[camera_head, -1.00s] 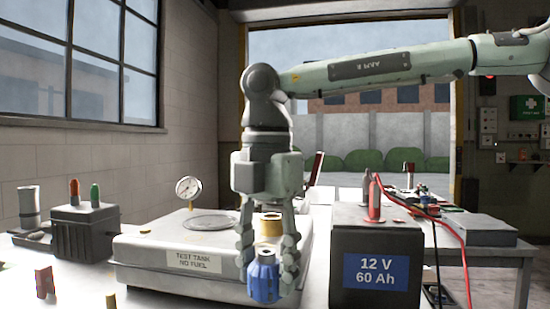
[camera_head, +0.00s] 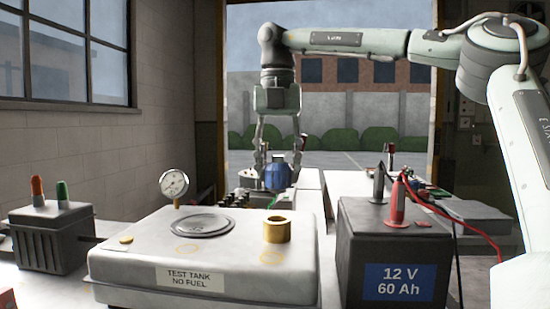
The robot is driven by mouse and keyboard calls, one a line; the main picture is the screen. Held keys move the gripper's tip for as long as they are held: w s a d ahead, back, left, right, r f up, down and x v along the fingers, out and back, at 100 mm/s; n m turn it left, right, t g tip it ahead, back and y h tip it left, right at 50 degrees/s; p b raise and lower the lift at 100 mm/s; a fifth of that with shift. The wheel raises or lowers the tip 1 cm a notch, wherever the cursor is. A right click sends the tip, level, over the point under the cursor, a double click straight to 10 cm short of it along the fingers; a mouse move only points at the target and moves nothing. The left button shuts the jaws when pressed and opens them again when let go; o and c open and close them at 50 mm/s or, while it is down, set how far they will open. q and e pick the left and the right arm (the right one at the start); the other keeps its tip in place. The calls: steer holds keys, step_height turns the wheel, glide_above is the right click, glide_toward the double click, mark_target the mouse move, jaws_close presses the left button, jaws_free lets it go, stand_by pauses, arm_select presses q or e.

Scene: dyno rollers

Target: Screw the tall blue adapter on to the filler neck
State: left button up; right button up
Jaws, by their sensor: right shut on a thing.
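The blue adapter (camera_head: 277,174) is held upright between the fingers of my right gripper (camera_head: 276,168). My right gripper points down and is shut on it. In the picture it shows above and behind the brass filler neck (camera_head: 277,230), apart from it. The filler neck stands open on the right part of the white test tank (camera_head: 130,264), which is marked "TEST TANK NO FUEL". My left gripper does not show.
A pressure gauge (camera_head: 174,184) stands at the tank's back left. A round lid (camera_head: 202,225) lies on the tank top. A black 12 V battery (camera_head: 395,245) with red and black clamps stands right of the tank.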

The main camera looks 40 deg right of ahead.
mark_target(277, 191)
steer(key=shift+w+f, duration=0.1)
steer(key=shift+f, duration=2.15)
steer(key=shift+f, duration=0.15)
steer(key=shift+f, duration=0.6)
stand_by(0.4)
steer(key=m+b, duration=0.1)
steer(key=m, duration=0.3)
steer(key=shift+f+m, duration=0.1)
steer(key=shift+m, duration=0.3)
steer(key=m+b, duration=0.1)
steer(key=m, duration=0.5)
steer(key=shift+r+m, duration=0.2)
steer(key=shift+m, duration=1)
steer(key=shift+m+p, duration=0.3)
steer(key=shift+m, duration=0.5)
steer(key=m, duration=0.4)
steer(key=shift+f, duration=0.1)
